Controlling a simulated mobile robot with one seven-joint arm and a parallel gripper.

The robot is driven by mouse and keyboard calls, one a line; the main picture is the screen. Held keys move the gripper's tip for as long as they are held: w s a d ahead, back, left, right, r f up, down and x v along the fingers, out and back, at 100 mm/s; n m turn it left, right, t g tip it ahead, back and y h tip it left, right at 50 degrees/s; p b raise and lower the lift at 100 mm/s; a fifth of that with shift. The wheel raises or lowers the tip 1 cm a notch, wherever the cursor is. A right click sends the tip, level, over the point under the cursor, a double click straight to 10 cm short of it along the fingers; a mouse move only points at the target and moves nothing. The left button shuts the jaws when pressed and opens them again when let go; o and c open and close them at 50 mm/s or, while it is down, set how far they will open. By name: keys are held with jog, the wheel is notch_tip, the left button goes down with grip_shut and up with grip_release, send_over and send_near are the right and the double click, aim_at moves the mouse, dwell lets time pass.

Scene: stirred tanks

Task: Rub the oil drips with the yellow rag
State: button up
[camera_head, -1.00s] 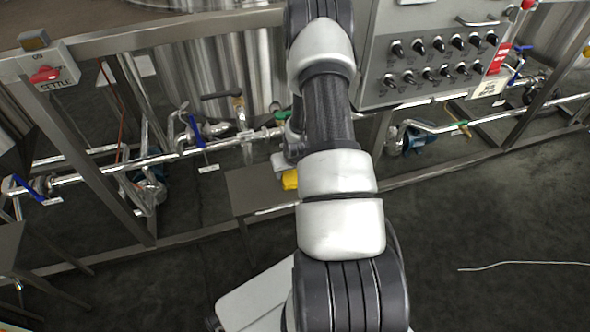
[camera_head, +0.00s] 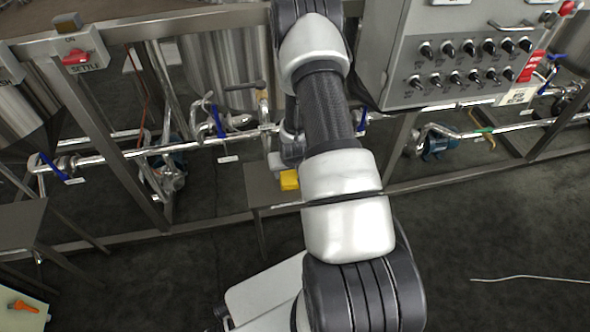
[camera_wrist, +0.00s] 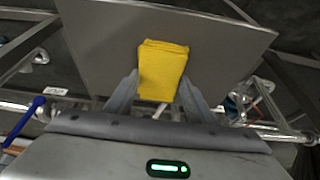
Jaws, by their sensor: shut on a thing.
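The yellow rag (camera_wrist: 163,68) is a folded pad between the fingers of my gripper (camera_wrist: 160,95) in the wrist view. My gripper is shut on it. In the head view the rag (camera_head: 289,180) shows as a small yellow patch beside my arm, over a small grey metal table (camera_head: 262,190). In the wrist view the bare grey top of the table (camera_wrist: 95,45) lies beyond the rag. I cannot tell whether the rag touches it. My arm hides most of the gripper in the head view. I see no oil drips in either view.
Behind the table run steel pipes with blue-handled valves (camera_head: 217,122) and frame posts. A control panel with black knobs (camera_head: 470,60) stands at upper right. An orange object (camera_head: 22,306) lies on a pale surface at lower left. A pale hose (camera_head: 530,279) lies on the dark floor at right.

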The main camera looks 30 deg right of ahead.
jog(key=shift+a+f, duration=0.1)
jog(key=shift+a, duration=0.75)
jog(key=shift+w, duration=0.1)
jog(key=shift+w+d+r+p, duration=0.1)
jog(key=shift+r+p, duration=0.35)
jog(key=shift+r, duration=0.25)
jog(key=shift+w+d+r+p, duration=0.1)
jog(key=shift+r+p, duration=0.3)
jog(key=shift+r, duration=0.3)
jog(key=shift+r+p, duration=0.95)
jog(key=shift+r, duration=0.8)
jog(key=shift+r, duration=0.1)
jog(key=shift+r+p, duration=0.8)
jog(key=shift+r, duration=0.6)
